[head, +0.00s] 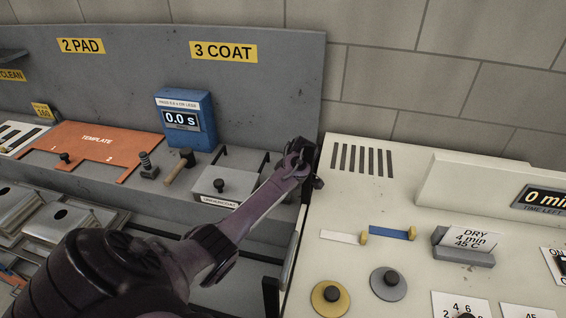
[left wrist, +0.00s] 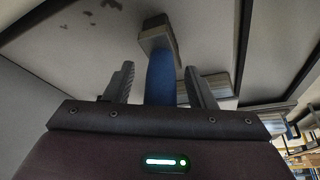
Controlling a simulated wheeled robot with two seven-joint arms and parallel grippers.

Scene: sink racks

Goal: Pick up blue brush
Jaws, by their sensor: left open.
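In the left wrist view a blue handle (left wrist: 161,76) with a grey-brown block-shaped head (left wrist: 157,40) shows between my fingers; it looks like the blue brush. My left gripper (left wrist: 160,82) is open, with one finger on each side of the handle. I cannot tell whether either finger touches it. In the head view my left arm reaches up and right, and the left gripper (head: 300,158) is at the gap between the grey bench and the cream machine. The brush cannot be made out there. My right gripper is not in view.
A grey panel rises behind.

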